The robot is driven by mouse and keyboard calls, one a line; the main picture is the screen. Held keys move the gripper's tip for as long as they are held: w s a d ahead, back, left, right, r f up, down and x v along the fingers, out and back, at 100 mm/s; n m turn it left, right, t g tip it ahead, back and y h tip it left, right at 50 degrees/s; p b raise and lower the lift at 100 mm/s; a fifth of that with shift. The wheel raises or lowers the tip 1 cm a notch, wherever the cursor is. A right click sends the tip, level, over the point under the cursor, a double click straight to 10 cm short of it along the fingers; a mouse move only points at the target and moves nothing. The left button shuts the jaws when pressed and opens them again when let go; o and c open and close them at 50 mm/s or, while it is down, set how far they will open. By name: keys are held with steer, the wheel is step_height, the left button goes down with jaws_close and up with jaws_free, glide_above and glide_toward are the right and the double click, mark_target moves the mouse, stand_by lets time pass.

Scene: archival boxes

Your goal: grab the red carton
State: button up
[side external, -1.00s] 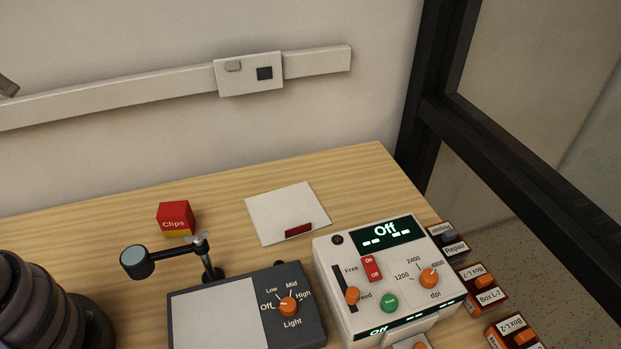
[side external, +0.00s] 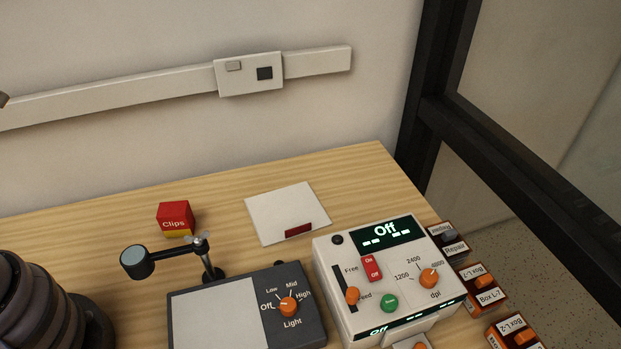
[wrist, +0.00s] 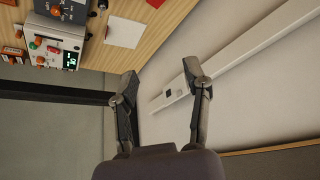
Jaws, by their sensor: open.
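The red carton (side external: 175,217), marked "Clips" with a yellow band low on its front, stands upright on the wooden desk in the side view, left of the white sheet. In the wrist view a small red patch at the top edge (wrist: 155,3) looks like the same carton, mostly cut off. My gripper (wrist: 162,73) is open and empty in the wrist view, its fingers wide apart in front of the wall. It is well away from the carton. In the side view the gripper's fingers do not clearly show.
A white sheet (side external: 287,214) with a dark red tag lies right of the carton. A lamp arm (side external: 170,253) and light panel (side external: 218,319) stand in front of it. A scanner box (side external: 390,275) reads "Off". A wall rail (side external: 120,94) runs behind the desk.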

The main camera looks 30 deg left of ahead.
steer(key=o, duration=0.4)
steer(key=shift+o, duration=0.2)
steer(key=w+a+f+n+g+h, duration=0.25)
steer(key=w+f+n+h, duration=0.2)
steer(key=f, duration=0.25)
steer(key=w+a+f+n+g+h, duration=0.1)
steer(key=w+f+n+g+h, duration=0.25)
steer(key=f+n, duration=0.3)
steer(key=w+a+f+n+t+h, duration=0.35)
steer(key=f+n, duration=0.25)
steer(key=f, duration=0.2)
steer(key=n+t, duration=0.5)
steer(key=n, duration=0.3)
glide_toward(170, 209)
steer(key=x, duration=1)
steer(key=shift+w+d+f, duration=0.1)
steer(key=shift+d, duration=0.05)
